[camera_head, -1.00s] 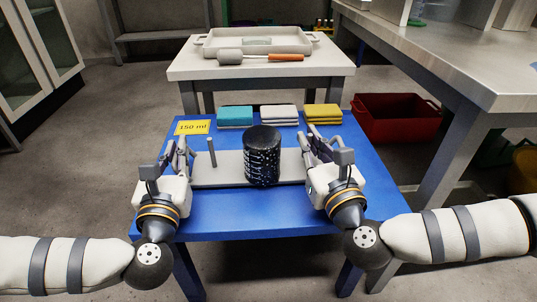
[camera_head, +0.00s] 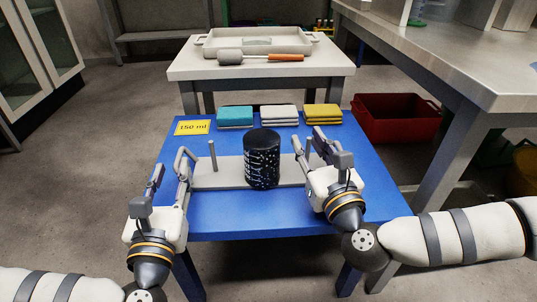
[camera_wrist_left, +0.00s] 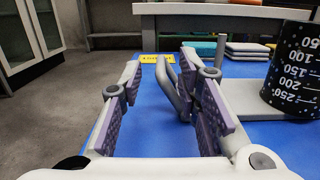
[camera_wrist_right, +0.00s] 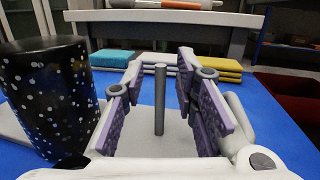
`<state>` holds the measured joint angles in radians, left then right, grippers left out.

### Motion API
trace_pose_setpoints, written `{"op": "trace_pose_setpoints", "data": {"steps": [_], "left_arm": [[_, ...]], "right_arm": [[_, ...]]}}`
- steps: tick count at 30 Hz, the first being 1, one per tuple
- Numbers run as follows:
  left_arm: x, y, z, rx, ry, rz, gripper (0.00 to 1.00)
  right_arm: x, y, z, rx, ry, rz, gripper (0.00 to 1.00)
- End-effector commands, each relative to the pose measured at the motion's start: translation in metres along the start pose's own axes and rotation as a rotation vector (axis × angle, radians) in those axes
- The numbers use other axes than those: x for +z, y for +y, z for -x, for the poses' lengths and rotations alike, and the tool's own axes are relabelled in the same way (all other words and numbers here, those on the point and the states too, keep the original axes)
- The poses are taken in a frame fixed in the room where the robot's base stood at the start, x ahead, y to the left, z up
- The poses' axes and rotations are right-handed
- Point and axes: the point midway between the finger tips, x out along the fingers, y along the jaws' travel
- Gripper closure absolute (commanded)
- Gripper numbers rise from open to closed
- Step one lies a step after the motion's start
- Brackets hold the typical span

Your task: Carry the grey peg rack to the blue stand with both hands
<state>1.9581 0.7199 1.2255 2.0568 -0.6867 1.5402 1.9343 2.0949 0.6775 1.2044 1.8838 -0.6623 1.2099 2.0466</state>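The grey peg rack (camera_head: 232,176) lies flat on the blue stand (camera_head: 262,216). A thin upright peg (camera_head: 212,156) rises near its left end, and another peg (camera_wrist_right: 160,98) shows in the right wrist view. A black cylinder with white markings (camera_head: 262,158) stands on the rack's middle. My left gripper (camera_head: 170,170) is open and empty at the rack's left end; a grey bent handle-like bar (camera_wrist_left: 172,75) shows near its right finger. My right gripper (camera_head: 312,146) is open at the rack's right end, with the peg seen between its fingers; contact cannot be told.
Behind is a pale table (camera_head: 200,68) with a tray (camera_head: 207,45). A red crate (camera_head: 396,118) sits on the floor right.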

Motion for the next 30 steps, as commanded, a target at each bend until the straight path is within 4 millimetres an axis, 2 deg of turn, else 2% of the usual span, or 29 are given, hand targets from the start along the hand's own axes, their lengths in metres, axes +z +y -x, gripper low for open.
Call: {"op": "trace_pose_setpoints", "data": {"steps": [3, 6, 9, 11, 14, 21, 24, 30], "left_arm": [[-0.001, 0.0, 0.031, -0.001, 0.003, 0.001, 0.7], [-0.001, 0.0, 0.05, -0.001, 0.003, 0.001, 0.7], [0.0, 0.0, 0.061, 0.001, 0.001, 0.0, 0.7], [0.0, 0.001, 0.064, 0.002, 0.0, 0.0, 0.7], [0.0, 0.001, 0.065, 0.002, -0.001, 0.0, 0.7], [0.0, 0.001, 0.064, 0.002, -0.001, 0.0, 0.7], [0.0, 0.001, 0.064, 0.002, -0.001, 0.0, 0.7], [0.0, 0.001, 0.064, 0.002, -0.001, 0.0, 0.7]], "right_arm": [[0.0, 0.0, 0.0, 0.0, 0.0, 0.0, 0.73], [0.0, 0.0, 0.0, 0.0, 0.0, 0.0, 0.73], [0.0, 0.0, 0.0, 0.0, 0.0, 0.0, 0.73], [-0.001, 0.0, 0.003, 0.001, 0.001, 0.0, 0.73], [-0.001, 0.0, 0.02, 0.002, 0.003, -0.001, 0.73], [-0.001, 0.0, 0.085, 0.002, 0.005, -0.001, 0.73], [-0.001, 0.0, 0.105, 0.001, 0.003, -0.002, 0.73], [0.0, 0.0, 0.12, 0.0, 0.0, 0.0, 0.73]]}}
